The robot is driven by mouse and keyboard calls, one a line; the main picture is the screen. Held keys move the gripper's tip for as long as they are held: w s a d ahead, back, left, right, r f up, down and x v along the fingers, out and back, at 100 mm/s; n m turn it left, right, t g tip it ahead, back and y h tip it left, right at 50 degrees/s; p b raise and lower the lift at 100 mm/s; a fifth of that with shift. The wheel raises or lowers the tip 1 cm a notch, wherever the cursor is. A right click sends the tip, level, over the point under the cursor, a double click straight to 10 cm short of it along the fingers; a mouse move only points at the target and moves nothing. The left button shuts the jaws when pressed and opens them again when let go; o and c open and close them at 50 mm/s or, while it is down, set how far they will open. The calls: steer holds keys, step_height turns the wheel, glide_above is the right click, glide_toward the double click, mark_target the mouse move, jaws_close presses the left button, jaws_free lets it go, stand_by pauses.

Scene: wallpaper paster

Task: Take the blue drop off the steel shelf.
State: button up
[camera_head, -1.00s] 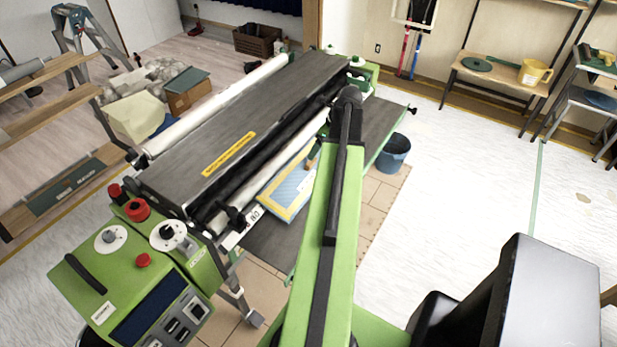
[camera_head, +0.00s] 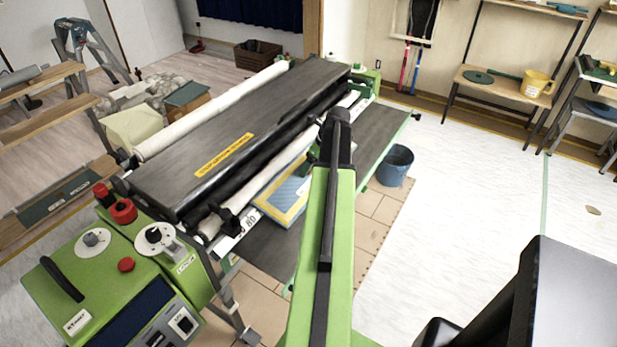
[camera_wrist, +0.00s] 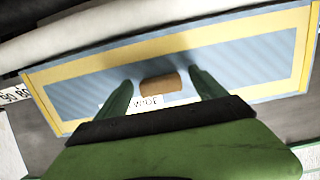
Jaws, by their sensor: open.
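The blue drop (camera_head: 285,193) is a flat blue panel with a yellow border. It lies on the dark steel shelf (camera_head: 268,252) along the front of the green pasting machine, and my arm hides part of it. In the wrist view the drop (camera_wrist: 80,88) spans the picture below a white roller. It bears a brown block-like tab (camera_wrist: 160,85) and a white label, partly hidden. My gripper (camera_wrist: 160,78) is open, with one green finger on each side of the tab. I cannot tell whether the fingers touch the drop.
The pasting machine's dark top (camera_head: 250,130) and white roller stand just behind the shelf. Its green control box (camera_head: 100,285) is at the lower left. A blue bucket (camera_head: 395,165) stands right of the shelf. The white floor at right is open.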

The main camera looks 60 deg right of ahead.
steer(key=c, duration=1.6)
steer(key=shift+r, duration=0.1)
